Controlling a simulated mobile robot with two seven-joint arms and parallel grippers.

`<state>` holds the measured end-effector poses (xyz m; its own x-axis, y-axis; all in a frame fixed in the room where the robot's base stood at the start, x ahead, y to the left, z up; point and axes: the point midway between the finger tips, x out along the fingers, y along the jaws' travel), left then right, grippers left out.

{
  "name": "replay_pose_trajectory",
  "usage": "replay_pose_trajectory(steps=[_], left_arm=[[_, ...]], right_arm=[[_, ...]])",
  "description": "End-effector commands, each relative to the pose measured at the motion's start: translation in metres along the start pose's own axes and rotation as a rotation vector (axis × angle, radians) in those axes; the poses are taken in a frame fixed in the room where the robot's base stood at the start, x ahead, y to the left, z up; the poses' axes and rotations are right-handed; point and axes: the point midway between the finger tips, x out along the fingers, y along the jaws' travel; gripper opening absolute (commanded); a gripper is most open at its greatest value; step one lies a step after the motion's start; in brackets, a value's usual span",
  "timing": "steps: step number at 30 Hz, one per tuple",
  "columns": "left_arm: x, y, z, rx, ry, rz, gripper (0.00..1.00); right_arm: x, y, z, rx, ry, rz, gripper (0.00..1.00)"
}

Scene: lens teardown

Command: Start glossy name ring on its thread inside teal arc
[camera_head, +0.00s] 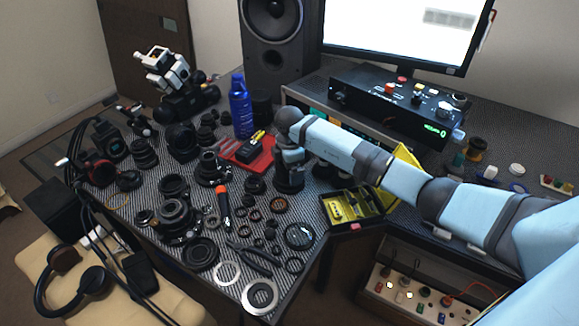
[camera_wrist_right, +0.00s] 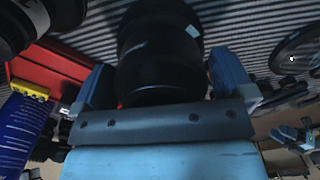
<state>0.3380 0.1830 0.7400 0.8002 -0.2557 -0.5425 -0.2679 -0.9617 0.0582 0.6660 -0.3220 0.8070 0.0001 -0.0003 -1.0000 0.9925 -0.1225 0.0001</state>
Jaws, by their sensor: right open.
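My right gripper (camera_head: 288,158) points down over a dark lens barrel (camera_head: 289,184) at the middle of the table. In the right wrist view the gripper (camera_wrist_right: 162,66) is open, with one blue finger on each side of a black stepped barrel (camera_wrist_right: 160,55). I cannot tell whether the fingers touch it. A small pale teal mark (camera_wrist_right: 193,31) shows on the barrel's right side. The barrel's near end is dark and glossy; I cannot tell whether this is the name ring. Several loose rings lie on the table, none clearly the name ring. My left gripper is not in view.
A yellow open case (camera_head: 345,222) lies to the right, below my arm. Lens parts crowd the left. A black control box (camera_head: 385,110) and a speaker (camera_head: 270,40) stand behind.

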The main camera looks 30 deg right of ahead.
Motion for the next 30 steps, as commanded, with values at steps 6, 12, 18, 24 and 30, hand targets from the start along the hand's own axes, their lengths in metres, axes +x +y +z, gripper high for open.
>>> replay_pose_trajectory(steps=[6,12,18,24,30], left_arm=[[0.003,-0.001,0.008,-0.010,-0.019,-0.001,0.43],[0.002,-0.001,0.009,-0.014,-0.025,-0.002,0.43],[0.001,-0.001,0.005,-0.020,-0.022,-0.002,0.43],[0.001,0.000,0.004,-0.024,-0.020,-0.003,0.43],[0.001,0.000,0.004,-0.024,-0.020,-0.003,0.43]], right_arm=[[-0.028,0.001,0.000,-0.001,0.001,0.004,1.00],[-0.076,0.001,0.000,0.000,0.000,0.005,1.00],[-0.115,0.000,0.000,-0.001,0.000,0.003,1.00],[-0.135,0.000,0.000,0.001,0.000,0.001,1.00],[-0.138,0.000,0.000,0.000,-0.001,0.000,1.00]])
